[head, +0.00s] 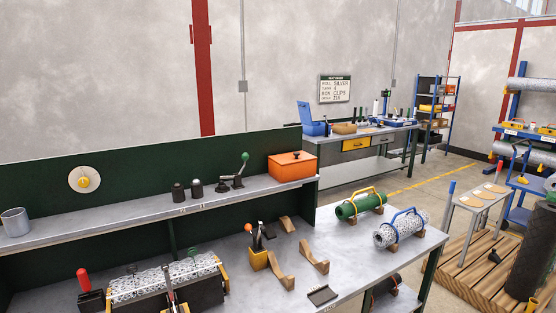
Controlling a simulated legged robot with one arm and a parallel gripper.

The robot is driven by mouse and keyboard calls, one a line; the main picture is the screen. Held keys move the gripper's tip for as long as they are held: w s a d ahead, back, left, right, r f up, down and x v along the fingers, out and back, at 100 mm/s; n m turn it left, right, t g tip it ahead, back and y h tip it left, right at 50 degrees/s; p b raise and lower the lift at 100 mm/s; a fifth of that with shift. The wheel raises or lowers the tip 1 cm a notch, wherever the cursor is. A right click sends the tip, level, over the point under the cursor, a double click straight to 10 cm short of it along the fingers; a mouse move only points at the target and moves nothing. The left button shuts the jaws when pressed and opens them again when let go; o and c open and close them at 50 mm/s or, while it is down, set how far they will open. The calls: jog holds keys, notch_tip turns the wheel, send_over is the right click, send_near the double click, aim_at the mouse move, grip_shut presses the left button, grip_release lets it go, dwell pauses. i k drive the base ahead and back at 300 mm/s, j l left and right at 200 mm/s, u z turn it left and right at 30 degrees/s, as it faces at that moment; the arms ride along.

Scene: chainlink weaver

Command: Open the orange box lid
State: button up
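The orange box (292,170) sits at the right end of the grey shelf above the workbench. Its orange lid (291,158) lies flat on top and looks closed. A small dark knob (296,154) stands on the lid. The inside of the box is hidden. I cannot make out my gripper anywhere in the head view.
A dark press with a green knob (238,176) and several dark cylinders (196,188) stand left of the box on the shelf (130,215). A green panel (130,180) backs the shelf.

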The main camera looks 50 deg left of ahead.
aim_at(284, 159)
jog(key=u, duration=1.6)
